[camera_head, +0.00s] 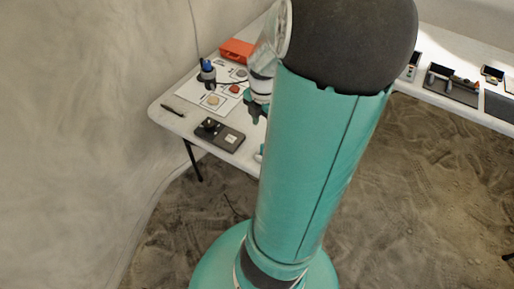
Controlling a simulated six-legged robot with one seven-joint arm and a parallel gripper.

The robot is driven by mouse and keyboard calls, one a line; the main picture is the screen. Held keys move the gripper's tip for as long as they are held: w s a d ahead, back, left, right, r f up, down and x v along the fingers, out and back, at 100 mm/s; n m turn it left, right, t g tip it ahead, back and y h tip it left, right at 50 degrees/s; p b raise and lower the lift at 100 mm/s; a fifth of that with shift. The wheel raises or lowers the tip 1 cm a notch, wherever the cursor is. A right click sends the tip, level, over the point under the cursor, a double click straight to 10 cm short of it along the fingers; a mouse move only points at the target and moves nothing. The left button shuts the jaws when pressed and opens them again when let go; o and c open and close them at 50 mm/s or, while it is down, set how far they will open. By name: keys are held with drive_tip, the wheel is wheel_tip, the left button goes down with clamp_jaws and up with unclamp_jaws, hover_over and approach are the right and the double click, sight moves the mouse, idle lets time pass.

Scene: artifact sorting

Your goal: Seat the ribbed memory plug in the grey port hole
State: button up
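A dark grey block (230,144) lies on the table near its front edge, with a small pale square on its right part. A small black knob-like piece (209,124) stands on the left part of this block; it may be the ribbed memory plug, but ribs are too small to see. I cannot make out a port hole. My gripper (257,112), with dark and teal fingers, hangs above the table right of and behind the block, apart from the black piece. Its fingertips are too small to tell open from shut. My own arm hides the table farther right.
A white sheet (196,101) carries a reddish disc (235,89) and a tan disc (213,100). A blue-topped dark item (207,70) and an orange box (236,50) stand behind. A black pen (173,112) lies left. Another table (425,97) with trays is far right.

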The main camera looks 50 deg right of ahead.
drive_tip(key=f, duration=0.7)
drive_tip(key=shift+s+f, duration=0.25)
drive_tip(key=shift+f, duration=0.1)
drive_tip(key=shift+w+f, duration=0.1)
drive_tip(key=shift+f, duration=0.15)
wheel_tip(320, 180, down, 5)
drive_tip(key=shift+f, duration=0.1)
drive_tip(key=shift+c, duration=0.2)
clamp_jaws()
